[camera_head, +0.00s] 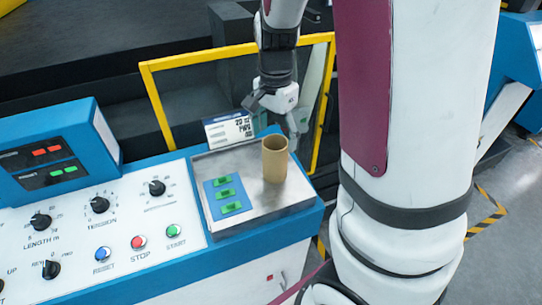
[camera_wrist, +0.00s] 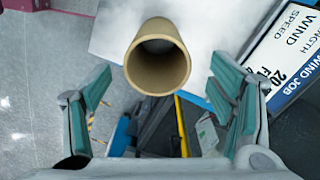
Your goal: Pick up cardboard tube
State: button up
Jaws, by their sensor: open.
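The cardboard tube (camera_head: 275,160) is a hollow tan cylinder standing upright at the back right of a metal tray (camera_head: 265,205) on the machine. In the wrist view the tube (camera_wrist: 158,75) shows its open round end, near the top middle and ahead of the gap between the fingers. My gripper (camera_head: 272,115) is open and empty, just behind and above the tube in the head view. In the wrist view its two fingers (camera_wrist: 160,112) are spread wide to the left and right, apart from the tube.
A blue pad with green pieces (camera_head: 228,195) lies in the tray, left of the tube. A white job card (camera_head: 230,130) stands at the tray's back edge. A control panel (camera_head: 120,225) with knobs and buttons is on the left. A yellow rail frame (camera_head: 200,58) stands behind.

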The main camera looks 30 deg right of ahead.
aim_at(275, 160)
jog(key=shift+s+d+f, duration=0.1)
jog(key=shift+f, duration=3)
jog(key=c, duration=1.2)
